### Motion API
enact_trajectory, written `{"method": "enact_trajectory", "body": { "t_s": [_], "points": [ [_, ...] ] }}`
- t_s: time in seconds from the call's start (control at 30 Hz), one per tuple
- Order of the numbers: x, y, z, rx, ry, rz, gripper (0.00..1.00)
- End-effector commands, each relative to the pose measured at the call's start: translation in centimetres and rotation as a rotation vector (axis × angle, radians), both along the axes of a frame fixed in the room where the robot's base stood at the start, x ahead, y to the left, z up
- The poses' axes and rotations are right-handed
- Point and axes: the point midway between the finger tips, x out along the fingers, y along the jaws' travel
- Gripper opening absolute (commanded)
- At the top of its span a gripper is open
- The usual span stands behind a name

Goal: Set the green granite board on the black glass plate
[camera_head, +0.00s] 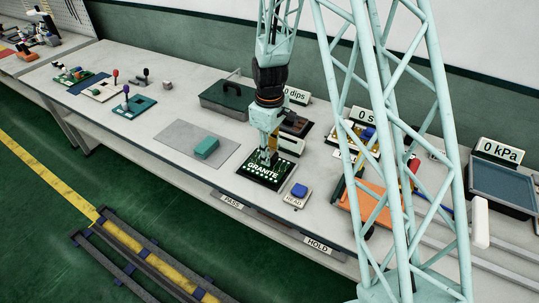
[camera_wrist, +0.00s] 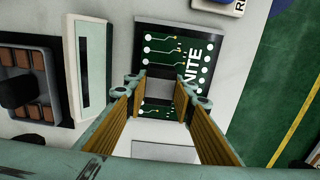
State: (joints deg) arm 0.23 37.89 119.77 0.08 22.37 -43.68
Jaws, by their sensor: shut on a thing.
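The green granite board (camera_head: 262,168), with white lettering, white pads and green traces, is at the front edge of the bench in the head view. It also shows in the wrist view (camera_wrist: 168,47), partly hidden by my fingers. My gripper (camera_head: 269,152) points down at the board and is shut on a dark raised part at its middle, between the fingertips (camera_wrist: 158,88). The black glass plate (camera_wrist: 146,24) shows as a dark border around the board. The board is over the plate; I cannot tell whether they touch.
A blue button on a READ pad (camera_head: 299,190) is close on the right. A teal block (camera_head: 206,148) lies on a grey mat (camera_head: 175,138) to the left. A dark green case (camera_head: 226,97) stands behind. PASS and HOLD labels mark the front edge. An orange tray (camera_head: 368,203) is further right.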

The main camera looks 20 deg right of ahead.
Motion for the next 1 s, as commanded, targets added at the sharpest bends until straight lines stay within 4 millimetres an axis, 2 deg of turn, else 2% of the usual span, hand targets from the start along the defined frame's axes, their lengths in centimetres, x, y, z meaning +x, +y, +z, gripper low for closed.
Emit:
{"method": "enact_trajectory", "body": {
  "t_s": [1.0],
  "points": [
    [0.01, -0.01, -0.90, 0.000, 0.000, 0.000, 0.09]
  ]
}}
